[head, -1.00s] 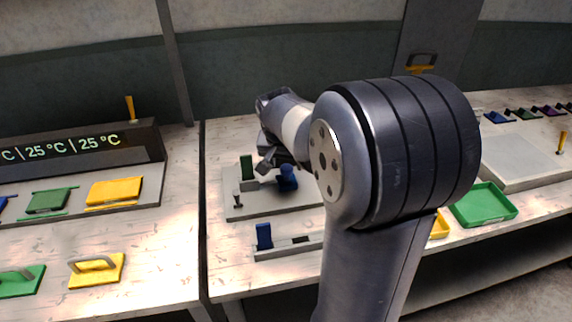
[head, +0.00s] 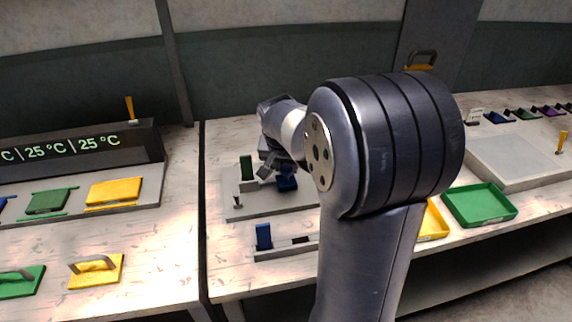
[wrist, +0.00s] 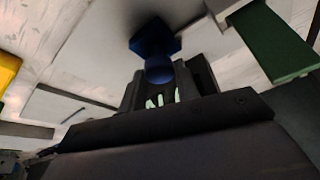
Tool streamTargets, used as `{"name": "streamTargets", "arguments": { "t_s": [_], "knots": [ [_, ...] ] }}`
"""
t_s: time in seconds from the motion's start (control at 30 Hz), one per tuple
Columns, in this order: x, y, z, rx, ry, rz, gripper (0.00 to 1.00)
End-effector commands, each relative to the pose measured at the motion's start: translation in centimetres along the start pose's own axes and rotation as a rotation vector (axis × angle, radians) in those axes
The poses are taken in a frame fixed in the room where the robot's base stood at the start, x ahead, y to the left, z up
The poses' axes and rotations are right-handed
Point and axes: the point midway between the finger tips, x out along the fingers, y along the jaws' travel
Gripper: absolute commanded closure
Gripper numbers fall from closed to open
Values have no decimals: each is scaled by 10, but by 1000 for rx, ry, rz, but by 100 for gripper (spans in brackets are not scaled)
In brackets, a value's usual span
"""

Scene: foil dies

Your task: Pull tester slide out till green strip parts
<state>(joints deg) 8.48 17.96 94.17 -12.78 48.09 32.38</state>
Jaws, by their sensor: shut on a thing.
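The tester is a grey plate (head: 245,211) on the bench with an upright green block (head: 246,167) at its back left. A blue knob-like part (head: 287,183), apparently the slide's handle, stands to the right of the green block, partly hidden by my gripper (head: 275,172). In the wrist view my gripper (wrist: 168,80) is shut on the blue knob (wrist: 157,66), which sits between the fingers. The green block shows at upper right (wrist: 272,40), apart from the fingers. I cannot make out whether the green strip is whole or parted.
A smaller grey holder with a blue upright piece (head: 263,236) lies in front of the plate. My arm covers the bench to the right. A green tray (head: 480,205) and a yellow tray (head: 433,222) stand beyond it. Yellow and green handled plates lie on the left bench.

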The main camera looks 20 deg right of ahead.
Motion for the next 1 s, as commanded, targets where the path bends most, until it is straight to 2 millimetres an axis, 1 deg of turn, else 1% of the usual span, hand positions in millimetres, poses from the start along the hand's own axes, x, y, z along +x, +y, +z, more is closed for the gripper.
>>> {"name": "streamTargets", "arguments": {
  "t_s": [0.03,0.1,0.13,0.3,0.37,0.47,0.6,0.7,0.83,1.0],
  "knots": [
    [0,0,0,0,0,0,93],
    [0,0,0,0,0,0,99],
    [0,0,0,0,0,0,100],
    [0,0,0,0,0,0,100],
    [0,4,-2,1,0,1,100],
    [2,16,-6,4,-1,2,100],
    [6,42,-16,7,0,2,100],
    [8,56,-22,5,0,2,100],
    [10,67,-26,2,1,0,100],
    [10,69,-27,0,1,0,100]
  ]
}}
